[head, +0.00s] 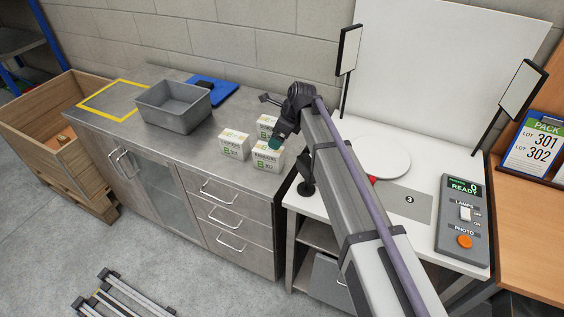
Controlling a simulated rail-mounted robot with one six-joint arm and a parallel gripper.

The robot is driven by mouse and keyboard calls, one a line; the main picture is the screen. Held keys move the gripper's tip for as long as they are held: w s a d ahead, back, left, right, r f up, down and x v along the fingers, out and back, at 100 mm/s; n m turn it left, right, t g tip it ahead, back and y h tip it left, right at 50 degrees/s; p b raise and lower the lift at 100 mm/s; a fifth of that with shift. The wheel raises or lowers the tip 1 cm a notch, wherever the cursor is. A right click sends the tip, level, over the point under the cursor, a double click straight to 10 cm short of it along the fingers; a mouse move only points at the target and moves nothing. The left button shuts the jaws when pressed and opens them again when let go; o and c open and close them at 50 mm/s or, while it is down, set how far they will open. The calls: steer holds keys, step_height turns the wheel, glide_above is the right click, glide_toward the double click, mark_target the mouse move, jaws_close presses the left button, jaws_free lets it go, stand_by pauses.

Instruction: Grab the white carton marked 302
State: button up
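Three white cartons with green print stand close together on the steel counter (185,150). The front right carton (265,158) has a label that seems to read 302. The left carton (233,146) seems to read 301, though the print is small. The rear carton (265,122) is partly hidden, and I cannot read its number. My gripper (275,143) points down at the top of the front right carton, its greenish end overlapping the carton's upper rear part. I cannot tell whether it touches the carton. Its fingers are too small and covered to show their opening.
A grey bin (174,108) stands left of the cartons, near a yellow taped outline (112,97) and a blue item (222,90). Right of my arm is a white table with a round plate (385,158), white backdrop and control box (463,222). The counter front is clear.

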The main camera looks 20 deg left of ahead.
mark_target(269, 153)
steer(key=b+x, duration=0.4)
steer(key=x, duration=0.1)
steer(key=shift+a+f+b, duration=0.1)
steer(key=shift+f+b, duration=0.1)
steer(key=shift+b, duration=0.15)
steer(key=shift+a+f, duration=0.2)
steer(key=shift+f, duration=0.1)
steer(key=shift+a+r, duration=0.1)
steer(key=b+x, duration=0.5)
steer(key=shift+w+d+f, duration=0.1)
steer(key=shift+d+f, duration=0.1)
steer(key=shift+a, duration=0.15)
steer(key=shift+r, duration=0.2)
steer(key=c, duration=1.2)
